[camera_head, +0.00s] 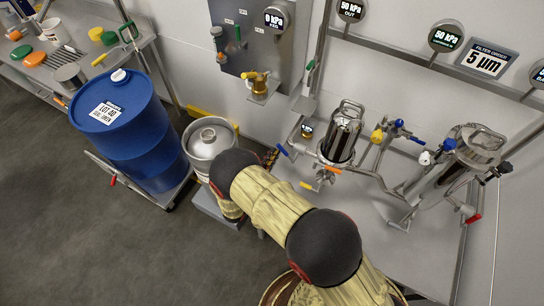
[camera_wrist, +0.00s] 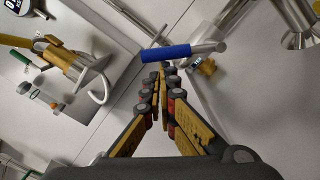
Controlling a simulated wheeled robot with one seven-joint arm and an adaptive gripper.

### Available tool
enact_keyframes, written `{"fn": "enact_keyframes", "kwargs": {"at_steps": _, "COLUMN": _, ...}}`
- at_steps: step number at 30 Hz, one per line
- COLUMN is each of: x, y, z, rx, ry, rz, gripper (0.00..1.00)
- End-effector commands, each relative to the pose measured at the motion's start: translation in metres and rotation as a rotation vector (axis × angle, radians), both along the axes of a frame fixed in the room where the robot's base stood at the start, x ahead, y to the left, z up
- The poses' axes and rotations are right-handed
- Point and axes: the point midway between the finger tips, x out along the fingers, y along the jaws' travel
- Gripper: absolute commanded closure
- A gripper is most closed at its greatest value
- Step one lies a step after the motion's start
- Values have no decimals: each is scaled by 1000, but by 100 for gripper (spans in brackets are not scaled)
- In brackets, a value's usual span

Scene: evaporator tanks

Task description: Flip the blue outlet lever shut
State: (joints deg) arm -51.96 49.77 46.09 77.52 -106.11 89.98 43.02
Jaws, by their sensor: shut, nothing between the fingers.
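A blue-handled lever (camera_wrist: 167,52) lies just beyond my fingertips in the wrist view, its grip nearly level across the picture and its metal end to the right. It appears to be the blue lever (camera_head: 282,151) at the left of the filter piping in the head view. My gripper (camera_wrist: 163,68) is shut and empty, its fingertips close below the blue grip. I cannot tell whether they touch it. In the head view my arm hides most of the gripper.
A brass valve (camera_wrist: 62,57) on a panel is at left. In the head view, a filter housing (camera_head: 343,135) stands right of the lever, and a steel keg (camera_head: 209,140) and blue drum (camera_head: 130,135) stand left.

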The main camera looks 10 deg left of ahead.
Motion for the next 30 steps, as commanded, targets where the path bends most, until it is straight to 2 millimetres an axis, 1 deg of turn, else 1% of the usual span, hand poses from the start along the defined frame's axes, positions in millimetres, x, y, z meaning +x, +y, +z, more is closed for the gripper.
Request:
{"fn": "enact_keyframes", "kwargs": {"at_steps": 1, "x": 0, "y": -2, "z": 6, "rx": 42, "ry": -16, "rz": -2, "gripper": 100}}
{"fn": "enact_keyframes", "kwargs": {"at_steps": 9, "x": -5, "y": -14, "z": 23, "rx": 281, "ry": -103, "rz": -2, "gripper": 100}}
{"fn": "enact_keyframes", "kwargs": {"at_steps": 21, "x": -12, "y": -34, "z": 39, "rx": 574, "ry": -208, "rz": -2, "gripper": 100}}
{"fn": "enact_keyframes", "kwargs": {"at_steps": 30, "x": -15, "y": -42, "z": 43, "rx": 587, "ry": -213, "rz": -3, "gripper": 100}}
